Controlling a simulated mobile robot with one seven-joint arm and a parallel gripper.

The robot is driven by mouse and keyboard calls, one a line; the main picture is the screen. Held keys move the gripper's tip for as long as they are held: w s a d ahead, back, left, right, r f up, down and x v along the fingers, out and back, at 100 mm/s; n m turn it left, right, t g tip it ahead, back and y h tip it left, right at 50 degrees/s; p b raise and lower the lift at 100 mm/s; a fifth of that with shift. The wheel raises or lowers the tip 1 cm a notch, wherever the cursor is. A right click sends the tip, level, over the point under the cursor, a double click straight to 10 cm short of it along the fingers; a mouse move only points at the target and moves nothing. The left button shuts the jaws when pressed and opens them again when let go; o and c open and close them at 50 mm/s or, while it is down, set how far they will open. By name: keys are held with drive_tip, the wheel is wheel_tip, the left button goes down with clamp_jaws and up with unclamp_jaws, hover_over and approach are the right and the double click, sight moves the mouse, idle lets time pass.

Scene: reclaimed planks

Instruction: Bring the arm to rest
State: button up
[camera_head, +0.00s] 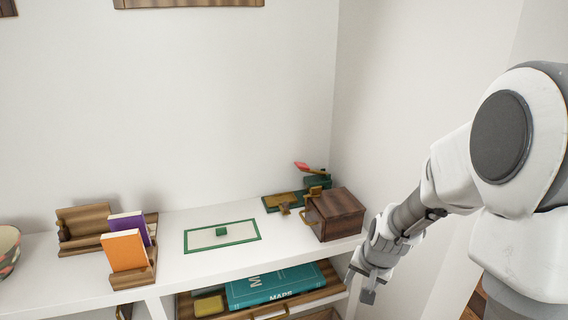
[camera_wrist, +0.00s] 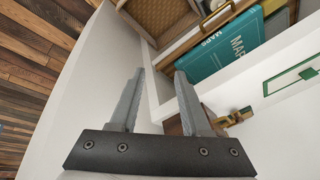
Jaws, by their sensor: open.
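My gripper (camera_head: 367,284) hangs at the end of my arm, low on the right in the head view, just off the right end of the white shelf unit. In the wrist view my gripper (camera_wrist: 155,88) has its two grey fingers apart with nothing between them. It touches nothing that I can see. The fingers point past the side panel of the shelf unit toward its lower compartment.
The white shelf top (camera_head: 180,279) carries a brown wooden box (camera_head: 340,213), a green-outlined rectangle (camera_head: 240,239) with a small green block (camera_head: 222,231), and orange (camera_head: 124,251) and purple (camera_head: 130,223) books. A teal MAPS book (camera_head: 275,286) lies below. A wall stands at right.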

drive_tip(key=s+a+r+n+t, duration=0.25)
drive_tip(key=s+r+n, duration=0.35)
drive_tip(key=s+r, duration=1.4)
wheel_tip(320, 180, up, 17)
drive_tip(key=p, duration=1.7)
drive_tip(key=shift+a+g+p, duration=0.35)
drive_tip(key=shift+a+g, duration=0.05)
drive_tip(key=shift+g, duration=0.05)
drive_tip(key=shift+s+r, duration=0.1)
